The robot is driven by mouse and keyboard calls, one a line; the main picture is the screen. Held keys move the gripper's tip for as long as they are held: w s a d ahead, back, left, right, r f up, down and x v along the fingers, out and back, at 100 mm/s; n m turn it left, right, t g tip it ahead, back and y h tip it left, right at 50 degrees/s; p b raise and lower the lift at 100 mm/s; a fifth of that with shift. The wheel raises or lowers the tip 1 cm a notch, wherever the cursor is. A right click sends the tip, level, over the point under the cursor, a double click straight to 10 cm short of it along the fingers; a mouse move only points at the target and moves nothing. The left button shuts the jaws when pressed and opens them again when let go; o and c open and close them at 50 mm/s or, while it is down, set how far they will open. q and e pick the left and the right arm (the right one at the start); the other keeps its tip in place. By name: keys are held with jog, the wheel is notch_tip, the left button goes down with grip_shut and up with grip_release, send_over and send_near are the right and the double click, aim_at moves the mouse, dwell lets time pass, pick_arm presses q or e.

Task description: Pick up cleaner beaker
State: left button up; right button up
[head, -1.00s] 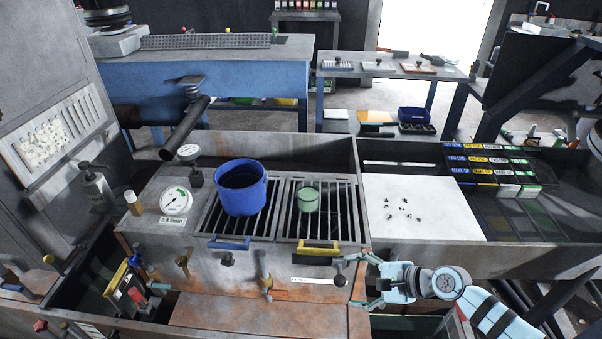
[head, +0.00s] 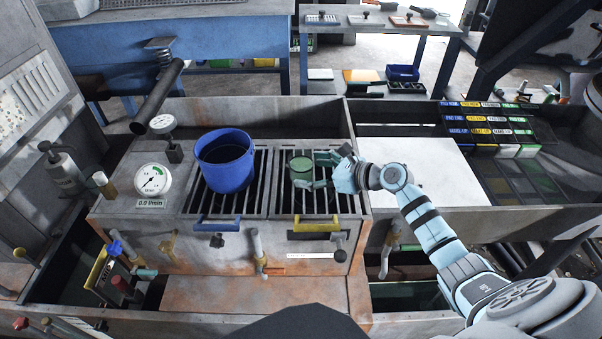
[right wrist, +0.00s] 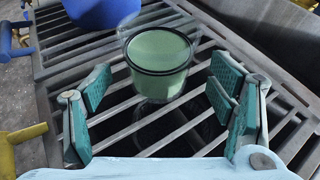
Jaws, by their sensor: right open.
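The cleaner beaker (head: 301,168) is a small clear cup with green content. It stands upright on the right-hand metal grate (head: 325,205). In the right wrist view the beaker (right wrist: 158,62) is just beyond the fingertips, centred between them. My right gripper (head: 318,170) reaches in from the right at the beaker's side. Its teal-padded fingers (right wrist: 160,92) are spread apart and hold nothing. My left gripper is not in view.
A blue bucket (head: 227,162) stands on the left grate, close to the beaker. A pressure gauge (head: 153,180) is farther left. A white board (head: 415,170) lies to the right. Yellow (head: 316,226) and blue (head: 217,225) handles are at the front edge.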

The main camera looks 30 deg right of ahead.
jog(key=shift+x, duration=1.05)
jog(key=shift+a, duration=0.1)
jog(key=c, duration=1.4)
